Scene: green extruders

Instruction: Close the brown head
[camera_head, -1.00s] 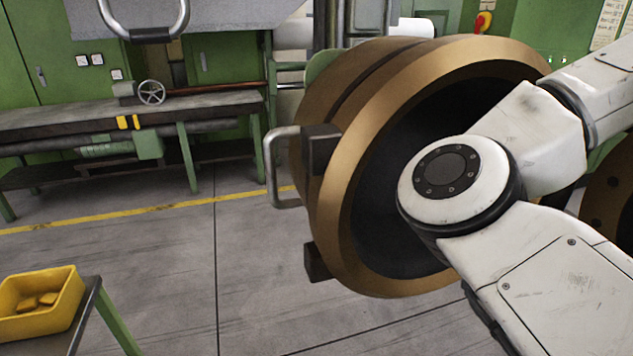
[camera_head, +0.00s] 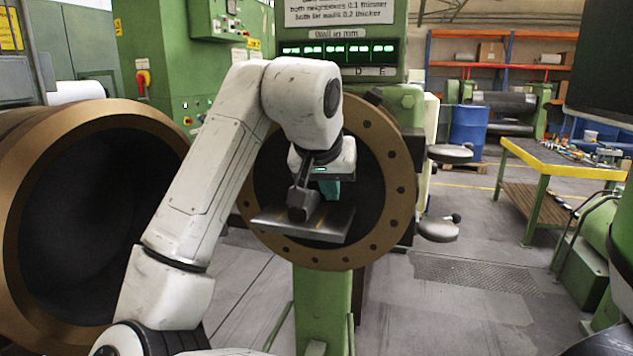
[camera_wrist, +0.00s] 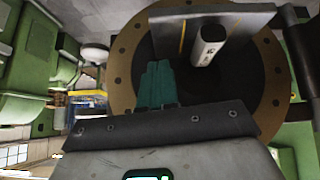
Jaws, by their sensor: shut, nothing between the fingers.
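A large hollow brown cylinder (camera_head: 22,190), which looks like the brown head, stands at the left with its dark open end showing. A brown ring with bolt holes (camera_head: 398,185) is on a green machine at the centre and also shows in the wrist view (camera_wrist: 122,75). The cylinder and the ring stand apart side by side. My gripper (camera_head: 331,192) is in front of the ring; its teal fingers are shut and empty in the wrist view (camera_wrist: 160,68).
Two grey discs (camera_head: 450,153) (camera_head: 438,230) stick out right of the ring. Grey floor (camera_head: 470,325) is clear at the front right. A green machine edge (camera_head: 590,255) borders the right.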

